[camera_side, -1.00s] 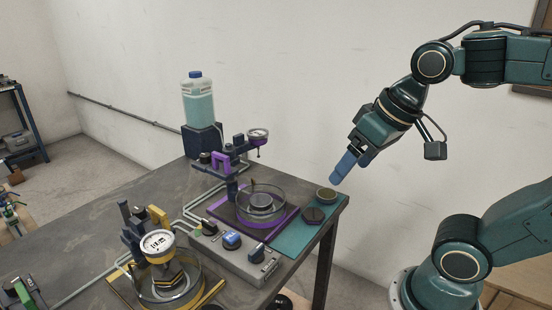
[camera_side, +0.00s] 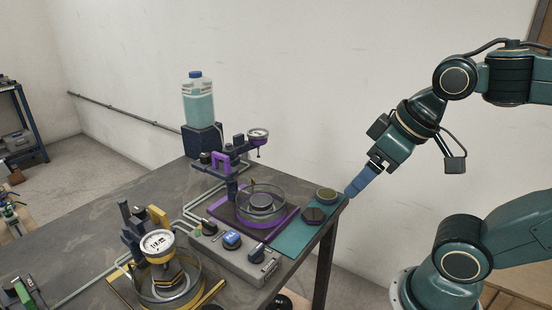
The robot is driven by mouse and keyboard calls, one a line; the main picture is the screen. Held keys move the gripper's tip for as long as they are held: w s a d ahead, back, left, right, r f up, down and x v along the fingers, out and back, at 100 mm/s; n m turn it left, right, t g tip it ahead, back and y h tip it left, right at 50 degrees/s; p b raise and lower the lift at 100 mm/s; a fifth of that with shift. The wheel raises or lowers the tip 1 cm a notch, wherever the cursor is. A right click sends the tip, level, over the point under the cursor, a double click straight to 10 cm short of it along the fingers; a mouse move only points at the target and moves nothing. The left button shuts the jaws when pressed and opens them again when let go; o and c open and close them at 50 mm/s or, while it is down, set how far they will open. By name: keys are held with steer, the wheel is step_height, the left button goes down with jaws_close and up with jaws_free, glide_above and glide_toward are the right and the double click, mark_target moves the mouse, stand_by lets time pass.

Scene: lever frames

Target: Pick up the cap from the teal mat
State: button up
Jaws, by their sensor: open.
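The teal mat (camera_side: 291,243) lies along the right edge of the table. Two round pieces rest on it: a dark, faceted one (camera_side: 313,216) and a lighter, olive-rimmed one (camera_side: 327,196) behind it near the mat's far right corner. I cannot tell for certain which of them is the cap. My gripper (camera_side: 350,192) has blue fingers and points down to the left. Its tips are just right of the lighter piece, by the mat's corner, and hold nothing that I can see. The gap between the fingers is hard to make out from this side.
A purple-framed station with a clear round dish (camera_side: 262,206) stands left of the mat. A grey control box (camera_side: 236,258) with knobs is in front of it. A yellow station with a gauge (camera_side: 158,243) is at the front left. A bottle (camera_side: 198,101) stands at the back.

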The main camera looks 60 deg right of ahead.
steer(key=c, duration=0.4)
steer(key=w+d+f+n+g+y, duration=0.2)
steer(key=w+d+n+g, duration=0.25)
steer(key=w+n, duration=0.55)
steer(key=w+d+f+n+y, duration=0.1)
steer(key=w+d+f+n, duration=0.1)
steer(key=d+f+n, duration=0.1)
steer(key=w+d+f+n+g+y, duration=0.1)
steer(key=w+d+f+n, duration=0.1)
steer(key=d+n, duration=0.3)
steer(key=d, duration=0.3)
steer(key=shift+w+f+y, duration=0.2)
steer(key=shift+f+y, duration=0.1)
steer(key=shift+f, duration=0.1)
steer(key=shift+a+f, duration=0.1)
steer(key=shift+a, duration=0.05)
glide_above(318, 208)
steer(key=shift+a+f, duration=0.1)
steer(key=shift+f, duration=3.8)
